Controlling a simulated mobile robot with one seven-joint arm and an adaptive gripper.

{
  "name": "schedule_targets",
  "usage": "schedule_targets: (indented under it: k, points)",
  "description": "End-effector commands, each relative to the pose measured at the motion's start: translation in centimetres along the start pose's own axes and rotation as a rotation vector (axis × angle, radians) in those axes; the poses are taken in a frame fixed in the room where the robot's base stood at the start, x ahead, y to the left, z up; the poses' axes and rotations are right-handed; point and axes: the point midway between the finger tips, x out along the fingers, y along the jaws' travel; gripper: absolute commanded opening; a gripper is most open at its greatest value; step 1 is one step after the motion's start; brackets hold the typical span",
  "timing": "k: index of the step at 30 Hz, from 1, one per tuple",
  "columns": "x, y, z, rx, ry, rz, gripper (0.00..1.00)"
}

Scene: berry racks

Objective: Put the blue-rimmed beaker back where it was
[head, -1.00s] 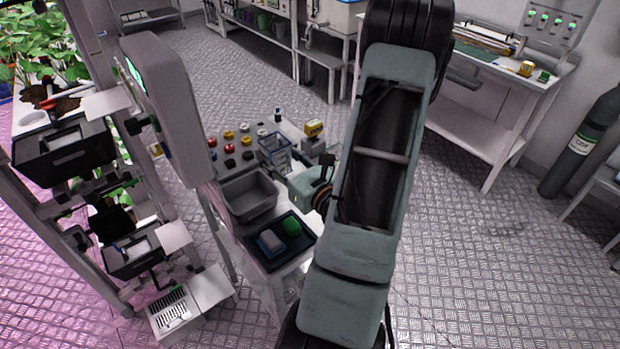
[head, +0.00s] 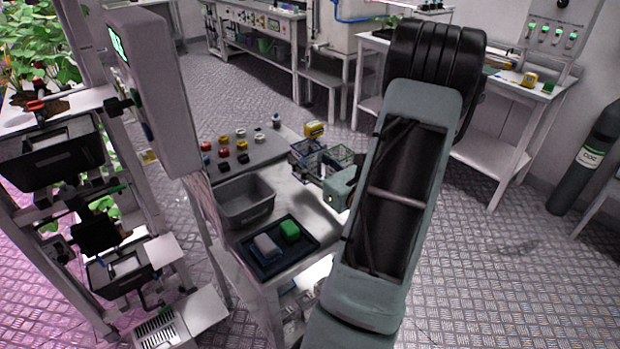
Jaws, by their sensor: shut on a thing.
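The blue-rimmed beaker (head: 306,160), a clear vessel with blue edges, is at the right end of the grey-topped bench. My gripper (head: 328,182) is beside it, on its right near side, and is shut on it. The fingertips are small and partly hidden, so the exact grip does not show. I cannot tell whether the beaker's base touches the surface. A second clear vessel with a greenish rim (head: 339,155) stands just behind and right of it, close to my gripper.
A yellow box (head: 314,129) stands behind the beaker. Several red, yellow and black capped pieces sit on a grey board (head: 262,153).

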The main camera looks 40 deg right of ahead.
Motion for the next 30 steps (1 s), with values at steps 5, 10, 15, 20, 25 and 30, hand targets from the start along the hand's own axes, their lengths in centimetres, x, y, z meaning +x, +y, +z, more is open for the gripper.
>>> schedule_targets:
  k: [5, 10, 15, 20, 25, 30]
  points:
    - [0.1, -0.7, -1.0, 0.000, 0.000, 0.000, 0.16]
    - [0.1, -1.1, -3.3, 0.001, 0.000, 0.000, 0.16]
    - [0.1, -1.1, -4.5, -0.001, 0.000, 0.001, 0.16]
    - [0.1, -1.1, -4.3, -0.001, -0.001, 0.001, 0.16]
    - [0.1, -1.1, -4.7, -0.001, 0.000, 0.001, 0.16]
    - [0.1, -1.1, -4.6, -0.001, 0.000, 0.000, 0.47]
